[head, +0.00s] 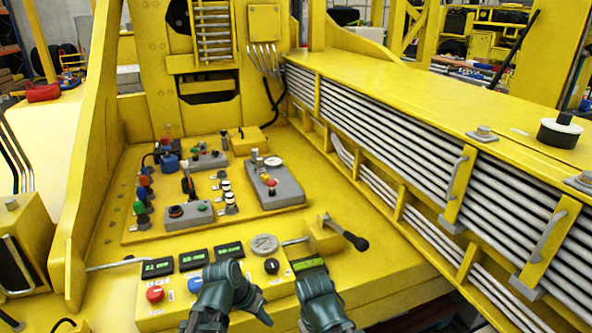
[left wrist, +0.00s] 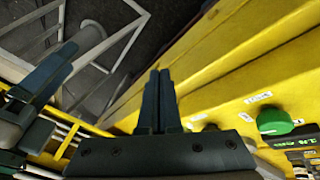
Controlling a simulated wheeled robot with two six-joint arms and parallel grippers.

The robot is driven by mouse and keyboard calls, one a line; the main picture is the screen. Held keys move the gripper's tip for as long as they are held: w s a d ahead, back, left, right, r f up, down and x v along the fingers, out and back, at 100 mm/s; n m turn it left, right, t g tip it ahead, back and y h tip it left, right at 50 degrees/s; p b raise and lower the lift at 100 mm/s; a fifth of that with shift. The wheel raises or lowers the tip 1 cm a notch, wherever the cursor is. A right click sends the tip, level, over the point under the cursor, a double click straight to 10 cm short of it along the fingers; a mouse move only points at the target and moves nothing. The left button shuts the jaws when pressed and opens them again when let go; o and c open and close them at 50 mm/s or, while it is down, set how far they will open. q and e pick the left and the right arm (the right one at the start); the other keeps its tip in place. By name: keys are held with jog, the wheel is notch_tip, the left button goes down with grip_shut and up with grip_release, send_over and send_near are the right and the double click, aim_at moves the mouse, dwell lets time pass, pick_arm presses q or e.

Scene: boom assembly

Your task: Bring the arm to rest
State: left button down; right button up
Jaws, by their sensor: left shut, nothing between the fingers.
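My left gripper (head: 265,318) hangs in front of the lower edge of the yellow control panel (head: 215,262) in the head view. In the left wrist view its two dark fingers (left wrist: 159,90) lie together, shut and empty. My right arm (head: 322,300) is beside it, to the right, at the panel's front edge. In the left wrist view, a dark blue-grey finger-like part (left wrist: 42,78) shows at the left; it looks like part of my right gripper, but its opening is unclear. Neither gripper visibly holds anything.
The panel carries a red knob (head: 154,294), a blue knob (head: 195,284), displays and a black-knobbed lever (head: 356,241). A green knob (left wrist: 274,121) shows in the left wrist view. Grey control boxes stand behind. A yellow beam with silver pipes (head: 400,150) bounds the right side.

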pick_arm(q)
jog(key=s+a+f+n+g+y, duration=0.15)
jog(key=a+n+y, duration=0.3)
jog(key=a, duration=0.45)
jog(key=s+d+m, duration=0.1)
jog(key=s+d, duration=0.2)
jog(key=d, duration=0.2)
jog(key=s+d+f+m+b, duration=0.1)
jog(key=s+d+m, duration=0.1)
jog(key=d, duration=0.4)
jog(key=shift+s+y, duration=0.35)
jog(key=shift+s, duration=0.1)
jog(key=shift+f+g, duration=0.1)
jog(key=shift+g, duration=0.15)
dwell(0.6)
